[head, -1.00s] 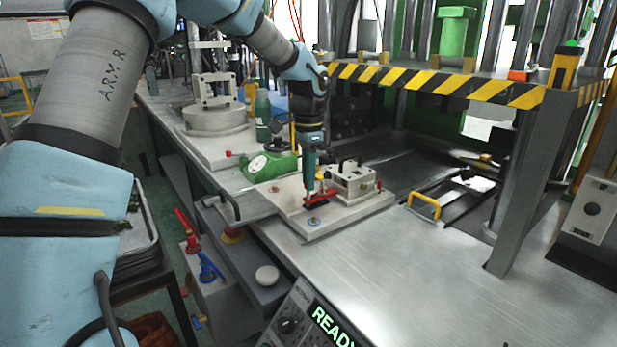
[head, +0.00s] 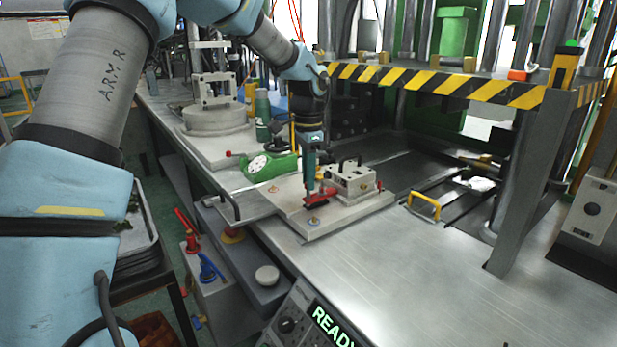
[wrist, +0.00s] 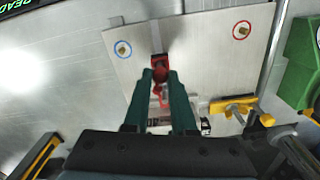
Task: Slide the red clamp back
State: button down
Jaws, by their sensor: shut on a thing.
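The red clamp (head: 322,195) sits on the light metal plate (head: 300,222), in front of the metal mold block (head: 352,181). My gripper (head: 310,190) points down at the clamp in the head view. In the wrist view my gripper (wrist: 161,72) has its two green fingers close together on the red clamp (wrist: 160,78). The fingers hide part of the clamp. The plate (wrist: 205,50) has a blue-ringed hole and a red-ringed hole in the wrist view.
A green device with a white dial (head: 268,166) stands left of the plate. A yellow handle (head: 424,205) is to the right, before the press with its striped beam (head: 440,82). The metal table (head: 400,275) is clear in front. A READY display (head: 333,326) is at the bottom.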

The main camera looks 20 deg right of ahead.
jog(key=shift+s+a, duration=0.15)
jog(key=shift+a, duration=0.7)
jog(key=shift+s+a, duration=0.15)
jog(key=shift+a, duration=0.65)
jog(key=c, duration=0.7)
grip_release()
jog(key=shift+c, duration=0.2)
notch_tip(320, 180, up, 11)
jog(key=b, duration=0.1)
jog(key=shift+f, duration=0.1)
